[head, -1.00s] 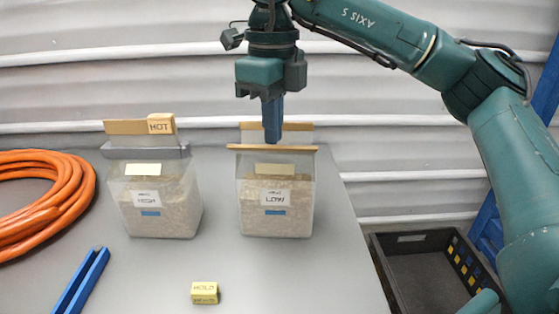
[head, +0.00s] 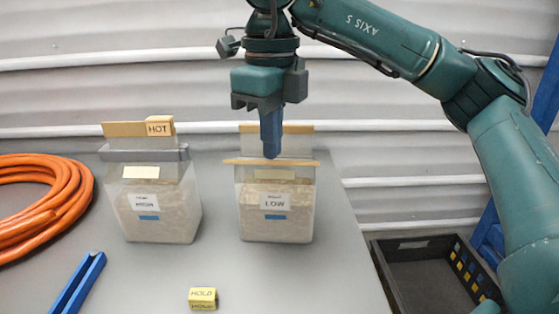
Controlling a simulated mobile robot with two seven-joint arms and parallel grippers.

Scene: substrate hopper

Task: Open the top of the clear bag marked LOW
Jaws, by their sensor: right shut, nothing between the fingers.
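The clear bag marked LOW (head: 275,222) stands upright on the grey table, partly filled with pale grainy substrate. A thin tan strip (head: 300,163) runs along its front top edge, and a second tan strip (head: 300,129) stands higher behind it. My right gripper (head: 271,155) points down at the middle of the bag's top, between the two strips in the picture. Its blue fingers are shut with nothing between them. Their tips sit at the front strip; I cannot tell whether they touch it. My left gripper is out of view.
Another clear bag (head: 160,222), its label hard to read, stands left, with a grey bar (head: 130,154) across its top and a HOT block (head: 159,126) behind. A yellow HOLD block (head: 203,298), blue channel piece (head: 80,283) and orange hose (head: 45,205) lie nearby. A black crate (head: 425,245) is right.

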